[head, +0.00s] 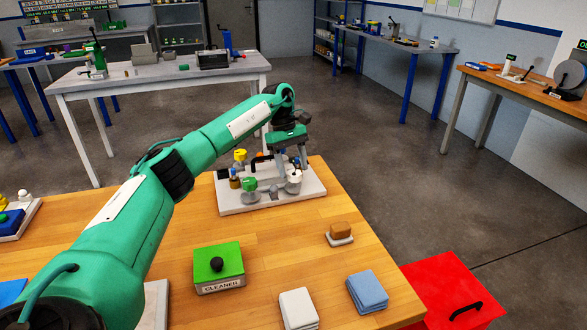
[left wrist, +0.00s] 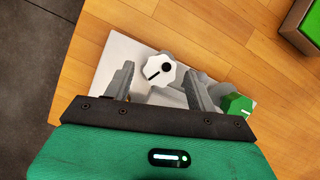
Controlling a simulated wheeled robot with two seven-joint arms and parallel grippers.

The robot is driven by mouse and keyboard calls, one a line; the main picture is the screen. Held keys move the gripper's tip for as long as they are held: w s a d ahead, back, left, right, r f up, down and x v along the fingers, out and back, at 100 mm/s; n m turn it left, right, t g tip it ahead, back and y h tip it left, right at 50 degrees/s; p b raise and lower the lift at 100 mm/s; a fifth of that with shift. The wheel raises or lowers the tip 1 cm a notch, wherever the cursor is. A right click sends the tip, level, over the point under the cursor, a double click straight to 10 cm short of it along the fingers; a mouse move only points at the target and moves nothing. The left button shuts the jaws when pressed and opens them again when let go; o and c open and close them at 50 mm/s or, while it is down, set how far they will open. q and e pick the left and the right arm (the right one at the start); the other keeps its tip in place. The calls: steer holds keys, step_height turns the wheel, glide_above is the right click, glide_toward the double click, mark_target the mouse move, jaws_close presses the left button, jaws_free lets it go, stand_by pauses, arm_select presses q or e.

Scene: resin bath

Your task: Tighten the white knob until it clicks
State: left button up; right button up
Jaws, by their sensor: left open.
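The white knob (head: 294,175) is at the right part of a pale fixture plate (head: 232,207) on the wooden bench. In the left wrist view the knob (left wrist: 158,70) is round and scalloped, with a black line and a black dot on its face. My left gripper (head: 291,161) points down above it. In the left wrist view its open fingers (left wrist: 158,76) appear on either side of the knob, with visible gaps. I cannot tell how far the fingertips reach down around it. My right gripper is not in view.
A green knob (head: 250,184) and a yellow knob (head: 240,155) are on the same plate. A green cleaner box (head: 219,267), a sponge (head: 341,230), white cloth (head: 298,308) and blue cloth (head: 367,291) lie nearer. A red bin (head: 445,283) stands right of the bench.

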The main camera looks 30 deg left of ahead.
arm_select(q)
steer(key=v, duration=0.6)
step_height(320, 180, up, 6)
glide_above(289, 183)
steer(key=w+a, duration=0.2)
steer(key=a, duration=0.1)
steer(key=shift+r, duration=0.1)
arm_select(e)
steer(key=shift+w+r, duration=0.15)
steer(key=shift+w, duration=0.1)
